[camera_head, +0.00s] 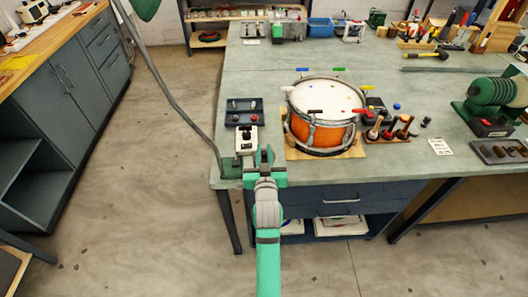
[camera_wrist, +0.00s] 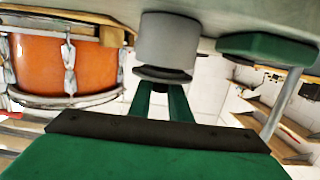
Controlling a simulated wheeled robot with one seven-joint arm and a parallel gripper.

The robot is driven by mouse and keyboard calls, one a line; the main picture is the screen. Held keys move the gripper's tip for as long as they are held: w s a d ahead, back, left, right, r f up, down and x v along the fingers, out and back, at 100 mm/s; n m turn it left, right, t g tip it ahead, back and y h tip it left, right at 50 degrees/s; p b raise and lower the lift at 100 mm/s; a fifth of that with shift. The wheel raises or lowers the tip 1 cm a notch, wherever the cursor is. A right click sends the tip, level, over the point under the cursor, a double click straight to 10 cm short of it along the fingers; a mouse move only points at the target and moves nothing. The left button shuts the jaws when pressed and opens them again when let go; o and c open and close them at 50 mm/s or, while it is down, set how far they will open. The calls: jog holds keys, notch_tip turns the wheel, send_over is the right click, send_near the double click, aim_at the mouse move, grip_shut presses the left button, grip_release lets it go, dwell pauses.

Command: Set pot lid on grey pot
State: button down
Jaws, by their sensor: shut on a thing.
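The wrist view shows the bench upside down, along its upper edge. The grey pot (camera_wrist: 167,38) is a plain cylinder standing on the bench. A dark, disc-like pot lid (camera_wrist: 163,74) lies at the pot's mouth, roughly in line with it. I cannot tell whether it rests fully on the rim. My gripper (camera_wrist: 162,92) is shut on the lid, its green fingers meeting it from the side away from the bench. In the head view my gripper (camera_head: 265,156) is over the bench's front left corner, and the pot and lid are not clearly visible there.
An orange drum (camera_head: 300,130) stands on a wooden board to the right. A green lamp base (camera_head: 231,172) is close on the left; it also shows in the wrist view (camera_wrist: 265,46). A white device (camera_head: 246,140) and a dark tray (camera_head: 243,118) lie just behind my gripper.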

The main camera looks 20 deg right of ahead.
jog(key=shift+r, duration=0.8)
jog(key=shift+f, duration=1)
dwell(1.4)
jog(key=shift+w, duration=0.1)
jog(key=shift+r, duration=0.5)
jog(key=shift+r, duration=0.3)
jog(key=shift+d, duration=0.1)
dwell(0.5)
jog(key=shift+f, duration=0.5)
